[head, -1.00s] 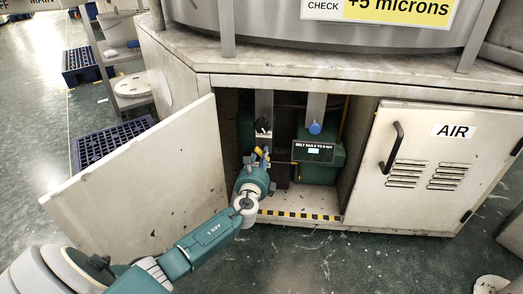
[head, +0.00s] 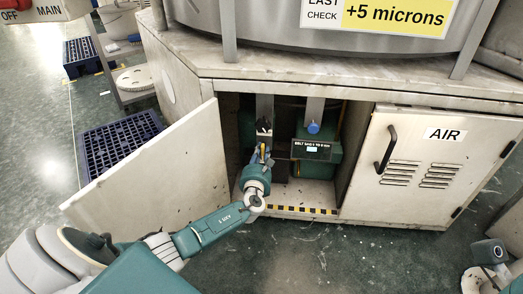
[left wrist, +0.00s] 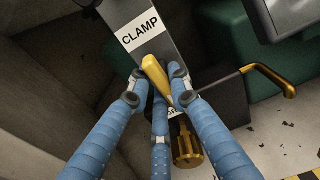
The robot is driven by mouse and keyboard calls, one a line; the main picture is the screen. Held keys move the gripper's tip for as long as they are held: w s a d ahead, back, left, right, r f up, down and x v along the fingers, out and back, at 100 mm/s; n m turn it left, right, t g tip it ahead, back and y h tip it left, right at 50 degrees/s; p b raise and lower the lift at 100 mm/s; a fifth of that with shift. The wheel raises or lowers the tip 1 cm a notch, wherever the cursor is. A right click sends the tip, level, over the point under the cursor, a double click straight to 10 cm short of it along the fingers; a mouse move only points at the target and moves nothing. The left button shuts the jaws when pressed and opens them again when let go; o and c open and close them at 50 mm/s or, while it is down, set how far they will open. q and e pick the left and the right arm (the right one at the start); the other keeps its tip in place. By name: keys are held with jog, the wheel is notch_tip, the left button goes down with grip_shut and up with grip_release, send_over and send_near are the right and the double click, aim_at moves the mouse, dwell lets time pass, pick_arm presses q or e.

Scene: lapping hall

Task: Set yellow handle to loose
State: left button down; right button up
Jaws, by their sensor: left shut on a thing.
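The yellow handle (left wrist: 157,76) is a short tapered lever on a grey post below a white CLAMP label (left wrist: 141,27) in the left wrist view. It points up and slightly left there. My left gripper (left wrist: 157,88) is shut on it, with blue fingers on both sides. In the head view the handle (head: 263,150) shows as a small yellow bit at my left gripper (head: 261,158), inside the open cabinet. A second label below the handle is mostly hidden by the fingers.
A gold knob (left wrist: 187,148) sits just below the handle, and a bent gold lever (left wrist: 272,74) sticks out to the right. The AIR door (head: 415,165) is closed. A blue knob (head: 314,127) hangs nearby.

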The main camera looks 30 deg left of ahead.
pick_arm(q)
jog(key=shift+f, duration=0.15)
dwell(0.4)
jog(key=c, duration=1.6)
grip_release()
jog(key=shift+s, duration=0.1)
jog(key=v, duration=1.2)
